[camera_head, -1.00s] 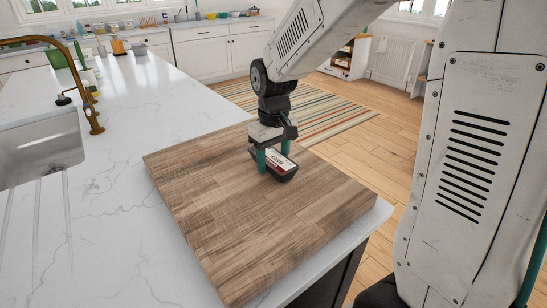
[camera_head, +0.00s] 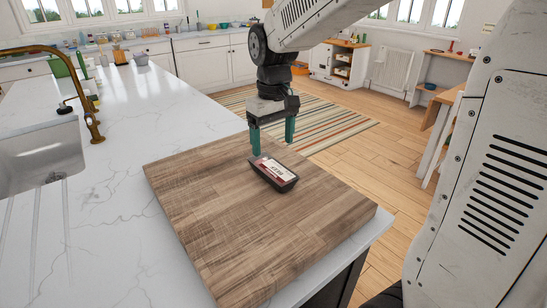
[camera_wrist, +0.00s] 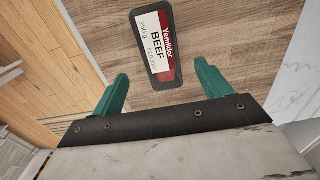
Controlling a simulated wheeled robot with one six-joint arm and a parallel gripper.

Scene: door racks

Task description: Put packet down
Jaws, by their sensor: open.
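The packet (camera_head: 274,174) is a black tray with a white and red label. It lies flat on the wooden board (camera_head: 220,220), near the board's far right part. In the wrist view the packet (camera_wrist: 157,47) shows its label reading "BEEF", lying beyond the fingertips. My gripper (camera_head: 272,147) is open and empty, with its green fingers raised above and behind the packet, apart from it. The fingers (camera_wrist: 160,80) stand wide apart in the wrist view, with nothing between them.
The board rests on a white marble counter (camera_head: 130,140) with a sink (camera_head: 40,150) and brass tap (camera_head: 85,95) at left. The board around the packet is bare. A striped rug (camera_head: 320,118) lies on the wood floor beyond.

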